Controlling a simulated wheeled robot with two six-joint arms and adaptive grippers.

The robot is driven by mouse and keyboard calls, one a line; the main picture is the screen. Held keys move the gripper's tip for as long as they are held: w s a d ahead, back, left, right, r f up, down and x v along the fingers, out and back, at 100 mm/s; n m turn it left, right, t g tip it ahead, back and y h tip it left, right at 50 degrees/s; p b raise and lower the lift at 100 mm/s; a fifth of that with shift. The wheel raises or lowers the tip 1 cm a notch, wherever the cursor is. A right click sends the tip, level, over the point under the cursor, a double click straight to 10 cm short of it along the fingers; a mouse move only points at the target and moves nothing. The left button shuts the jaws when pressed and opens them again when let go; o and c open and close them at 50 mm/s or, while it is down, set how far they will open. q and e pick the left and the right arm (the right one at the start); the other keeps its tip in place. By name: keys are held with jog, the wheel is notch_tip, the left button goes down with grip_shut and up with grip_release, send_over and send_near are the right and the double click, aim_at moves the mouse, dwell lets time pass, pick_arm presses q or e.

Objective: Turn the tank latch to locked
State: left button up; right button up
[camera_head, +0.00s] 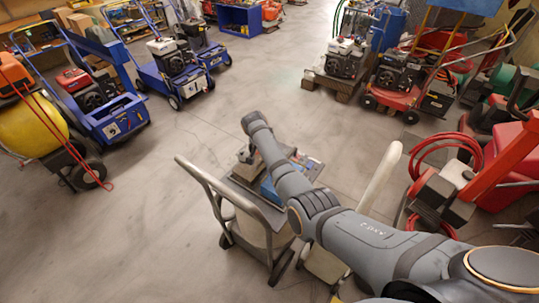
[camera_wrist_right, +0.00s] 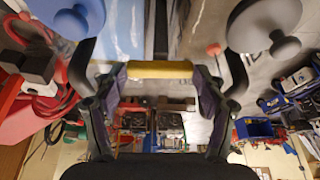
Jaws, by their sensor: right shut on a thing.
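My right gripper (camera_wrist_right: 160,73) is shut on a yellow bar (camera_wrist_right: 160,68), which lies crosswise between its two fingers in the right wrist view. I take this bar to be the tank latch's handle. A small red ball (camera_wrist_right: 213,48) shows right of the bar. In the head view my right arm reaches over a wheeled cart with a blue part (camera_head: 268,189); the latch is hidden there. My left gripper is not in view.
The cart has a grey push handle (camera_head: 222,187) on its near left. Red machines and a coiled red hose (camera_head: 445,150) stand to the right. Blue wheeled machines (camera_head: 110,120) stand at the upper left. The floor left of the cart is clear.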

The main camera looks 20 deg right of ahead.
jog(key=shift+m+b, duration=0.3)
jog(key=shift+m, duration=0.2)
jog(key=o, duration=1.2)
jog(key=shift+w, duration=0.1)
jog(key=shift+c, duration=0.2)
jog(key=shift+r+g, duration=0.1)
jog(key=shift+g, duration=0.2)
jog(key=v, duration=1.1)
jog(key=shift+a+r, duration=0.25)
jog(key=shift+r, duration=0.1)
